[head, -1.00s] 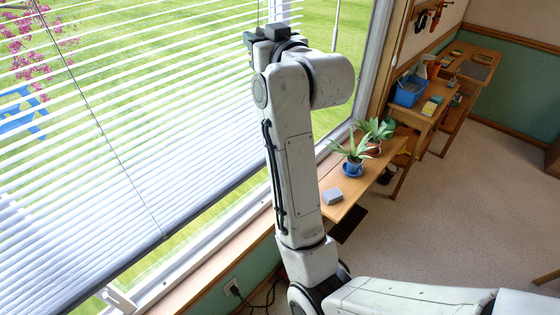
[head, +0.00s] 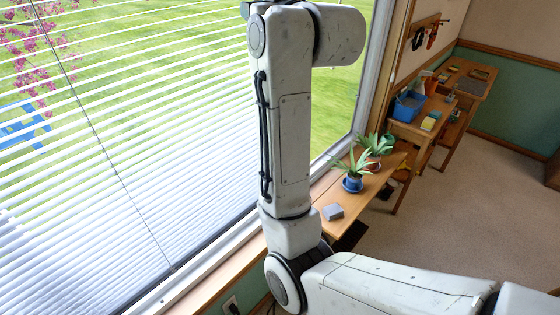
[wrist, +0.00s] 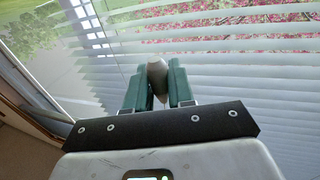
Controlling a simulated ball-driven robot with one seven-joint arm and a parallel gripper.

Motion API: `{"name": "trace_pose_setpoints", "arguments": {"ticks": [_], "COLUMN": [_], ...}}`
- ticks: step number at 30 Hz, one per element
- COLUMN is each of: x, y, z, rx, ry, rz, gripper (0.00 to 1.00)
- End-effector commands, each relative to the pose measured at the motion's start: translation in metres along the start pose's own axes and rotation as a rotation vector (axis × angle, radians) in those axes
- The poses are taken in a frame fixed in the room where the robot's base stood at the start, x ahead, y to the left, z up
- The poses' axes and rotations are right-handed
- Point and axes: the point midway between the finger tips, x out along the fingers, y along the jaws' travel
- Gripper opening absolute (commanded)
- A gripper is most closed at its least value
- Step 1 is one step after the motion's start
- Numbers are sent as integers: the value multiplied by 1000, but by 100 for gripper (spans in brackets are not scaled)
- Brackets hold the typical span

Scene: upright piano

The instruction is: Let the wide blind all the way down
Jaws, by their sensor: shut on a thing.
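The wide blind (head: 110,170) has white slats and covers most of the window at left in the head view. Its dark bottom rail (head: 215,237) hangs low, close to the window's lower frame; my arm hides its right part. A thin cord runs down across the slats. In the wrist view, my gripper (wrist: 158,88) has green fingers shut on a grey-beige, tapered pull (wrist: 157,76). The blind's slats (wrist: 240,70) show behind it. The head view does not show my fingers; they are beyond the top edge or behind my arm.
A wooden bench (head: 365,190) under the window holds potted plants (head: 353,170) and a grey block (head: 333,212). A blue bin (head: 407,106) stands on a desk farther back. The carpet (head: 440,215) at right is clear.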

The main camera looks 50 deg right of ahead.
Motion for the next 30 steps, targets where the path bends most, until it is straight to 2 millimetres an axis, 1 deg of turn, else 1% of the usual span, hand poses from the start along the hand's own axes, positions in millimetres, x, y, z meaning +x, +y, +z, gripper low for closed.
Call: {"name": "trace_pose_setpoints", "arguments": {"ticks": [7, 10, 24, 27, 30], "x": [0, 1, 0, 1, 1], "y": [0, 0, -1, 0, -1], "z": [2, -5, -73, -83, -88], "rx": [0, 0, 0, 0, -1], "ry": [-5, -3, -1, -2, -4], "rz": [-1, -1, -1, -1, -1], "gripper": [0, 0, 0, 0, 0]}}
